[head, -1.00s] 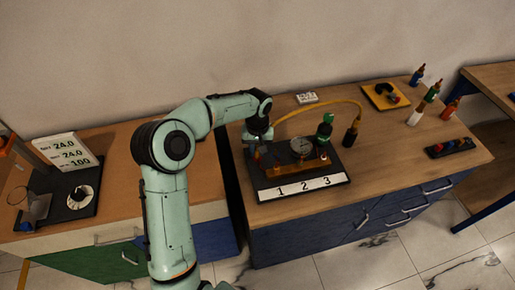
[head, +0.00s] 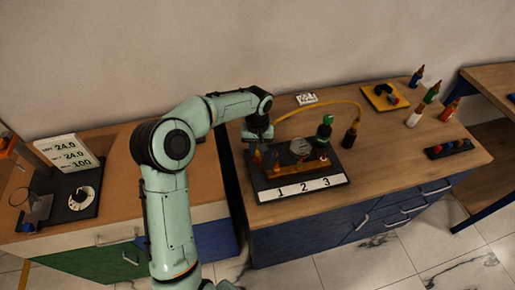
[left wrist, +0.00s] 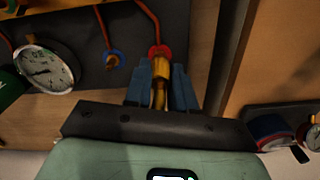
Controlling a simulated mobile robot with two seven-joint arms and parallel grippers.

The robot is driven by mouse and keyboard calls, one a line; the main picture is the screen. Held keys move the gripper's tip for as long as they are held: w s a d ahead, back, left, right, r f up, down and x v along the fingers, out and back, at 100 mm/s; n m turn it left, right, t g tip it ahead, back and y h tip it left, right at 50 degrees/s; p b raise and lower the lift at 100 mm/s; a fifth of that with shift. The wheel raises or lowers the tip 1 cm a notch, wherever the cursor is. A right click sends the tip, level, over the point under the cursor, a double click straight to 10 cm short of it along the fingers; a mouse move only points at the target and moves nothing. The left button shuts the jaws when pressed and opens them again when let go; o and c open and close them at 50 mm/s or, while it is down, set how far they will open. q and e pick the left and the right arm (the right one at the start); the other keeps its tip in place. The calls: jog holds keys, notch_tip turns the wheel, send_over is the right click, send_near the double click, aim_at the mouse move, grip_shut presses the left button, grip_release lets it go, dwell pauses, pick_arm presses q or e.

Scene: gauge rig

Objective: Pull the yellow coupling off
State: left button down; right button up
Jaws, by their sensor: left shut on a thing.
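The yellow coupling (left wrist: 161,68) is between the two blue fingers of my left gripper (left wrist: 162,90) in the left wrist view, and the gripper is shut on it. A red ring (left wrist: 160,50) sits at its far end, by an orange pipe. I cannot tell whether the coupling still touches the port. In the head view my left gripper (head: 258,138) is over the left end of the gauge rig (head: 335,168), and the yellow hose (head: 325,103) runs right from beside it. The coupling is hard to make out there. My right gripper is out of view.
A gauge (head: 300,147) and a green-topped fitting (head: 324,130) stand on the rig close to the right of the gripper. A black fitting (head: 350,137) is at the hose's other end. A yellow tray (head: 377,101) and several bottles are farther right. Bare bench lies between.

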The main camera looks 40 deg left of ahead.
pick_arm(q)
jog(key=shift+r+p, duration=0.75)
jog(key=shift+r, duration=1.15)
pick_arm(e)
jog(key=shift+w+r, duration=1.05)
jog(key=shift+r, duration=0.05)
